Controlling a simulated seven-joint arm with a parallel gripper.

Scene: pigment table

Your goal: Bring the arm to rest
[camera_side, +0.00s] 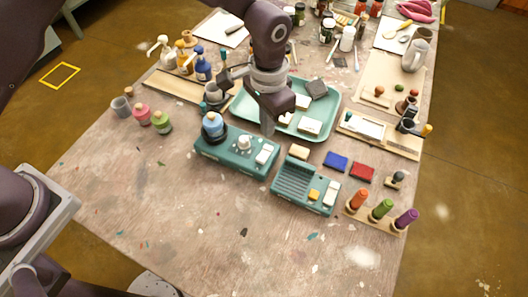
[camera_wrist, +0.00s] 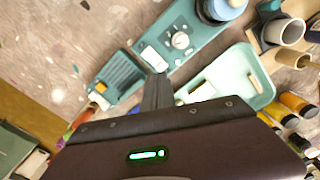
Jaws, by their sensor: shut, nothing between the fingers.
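My gripper (camera_side: 268,126) hangs over the middle of the table, just behind the teal device with the white knob and at the near edge of the teal tray. Its fingers are together and empty. In the wrist view the closed fingers (camera_wrist: 157,88) point toward the teal device. My arm reaches in from the top of the side view. I cannot tell the exact height of the fingertips above the table.
The teal tray (camera_side: 326,125) holds pale blocks. The table's front (camera_side: 200,220) is mostly clear.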

